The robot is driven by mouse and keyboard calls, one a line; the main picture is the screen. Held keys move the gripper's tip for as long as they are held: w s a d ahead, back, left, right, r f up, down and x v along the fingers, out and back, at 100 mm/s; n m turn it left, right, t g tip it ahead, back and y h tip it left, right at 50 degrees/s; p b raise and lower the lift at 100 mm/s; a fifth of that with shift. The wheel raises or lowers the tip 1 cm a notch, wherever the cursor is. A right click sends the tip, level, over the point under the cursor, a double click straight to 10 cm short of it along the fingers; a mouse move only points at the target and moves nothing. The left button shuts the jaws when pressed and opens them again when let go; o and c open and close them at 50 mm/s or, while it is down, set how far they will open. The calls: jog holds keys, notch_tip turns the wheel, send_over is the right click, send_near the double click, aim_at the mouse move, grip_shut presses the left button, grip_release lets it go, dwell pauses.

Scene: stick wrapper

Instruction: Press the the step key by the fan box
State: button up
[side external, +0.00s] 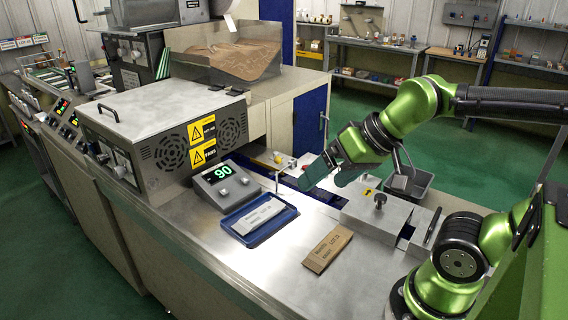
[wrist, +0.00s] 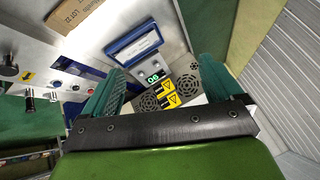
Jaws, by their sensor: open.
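The fan box (side external: 165,140) is a grey metal case with two round fan grilles and yellow warning labels. Its grilles and labels also show in the wrist view (wrist: 168,98). A small grey console (side external: 224,184) with a green "90" readout and round knobs or buttons stands against its right side. I cannot tell which control is the step key. In the wrist view the console (wrist: 153,77) shows between the fingers, partly small and unclear. My gripper (side external: 326,183) has teal fingers, spread apart and empty. It hangs above the bench, right of the console and apart from it.
A blue tray (side external: 248,238) holding a pale labelled packet lies before the console. A brown labelled packet (side external: 327,248) lies on the bare steel bench. A metal block with a black knob (side external: 380,200) stands below my gripper to the right. A grey bin (side external: 408,185) is behind.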

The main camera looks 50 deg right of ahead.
grip_shut()
dwell(0.3)
dwell(1.2)
